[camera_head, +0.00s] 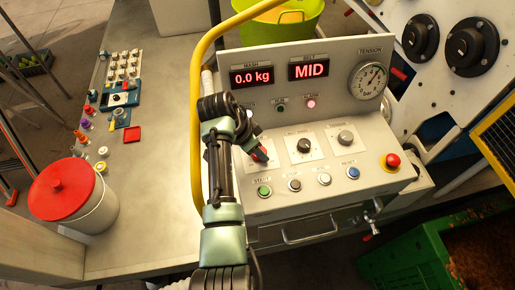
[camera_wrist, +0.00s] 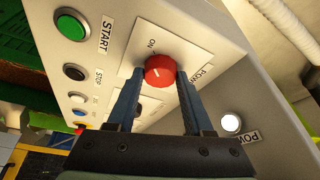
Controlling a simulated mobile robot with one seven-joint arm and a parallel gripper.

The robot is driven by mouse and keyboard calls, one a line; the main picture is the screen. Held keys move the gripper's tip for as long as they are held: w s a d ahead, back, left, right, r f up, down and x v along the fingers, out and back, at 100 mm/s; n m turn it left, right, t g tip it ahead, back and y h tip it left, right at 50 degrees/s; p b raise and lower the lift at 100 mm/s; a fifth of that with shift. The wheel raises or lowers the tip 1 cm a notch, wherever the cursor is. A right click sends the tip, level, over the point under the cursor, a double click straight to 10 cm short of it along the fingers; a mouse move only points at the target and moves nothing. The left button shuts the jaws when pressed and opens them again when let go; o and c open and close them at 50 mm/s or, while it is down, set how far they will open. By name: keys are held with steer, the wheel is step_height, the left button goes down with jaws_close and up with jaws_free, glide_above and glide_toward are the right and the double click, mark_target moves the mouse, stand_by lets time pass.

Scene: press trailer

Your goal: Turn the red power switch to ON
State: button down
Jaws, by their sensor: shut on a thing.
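The red power switch (camera_wrist: 159,68) is a round knob on a white plate (camera_wrist: 186,45) marked ON and POW, the rest of that word being cut off. My gripper (camera_wrist: 158,82) has its two blue fingers on either side of the knob, shut on it. The knob's white pointer line is small, and I cannot tell exactly where it points. In the head view the red switch (camera_head: 261,154) is partly hidden by my gripper (camera_head: 257,151) at the left of the sloping control panel (camera_head: 330,180).
Green START (camera_head: 264,191), blue RESET (camera_head: 353,173) and red emergency (camera_head: 392,161) buttons sit near the panel's lower edge. Black and grey knobs are right of the switch. Displays (camera_head: 252,77) read 0.0 kg and MID. A yellow curved pipe (camera_head: 196,120) passes beside my arm.

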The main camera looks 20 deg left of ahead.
stand_by(0.3)
steer(key=shift+c, duration=1.5)
jaws_free()
steer(key=b+v, duration=0.2)
steer(key=v, duration=1.1)
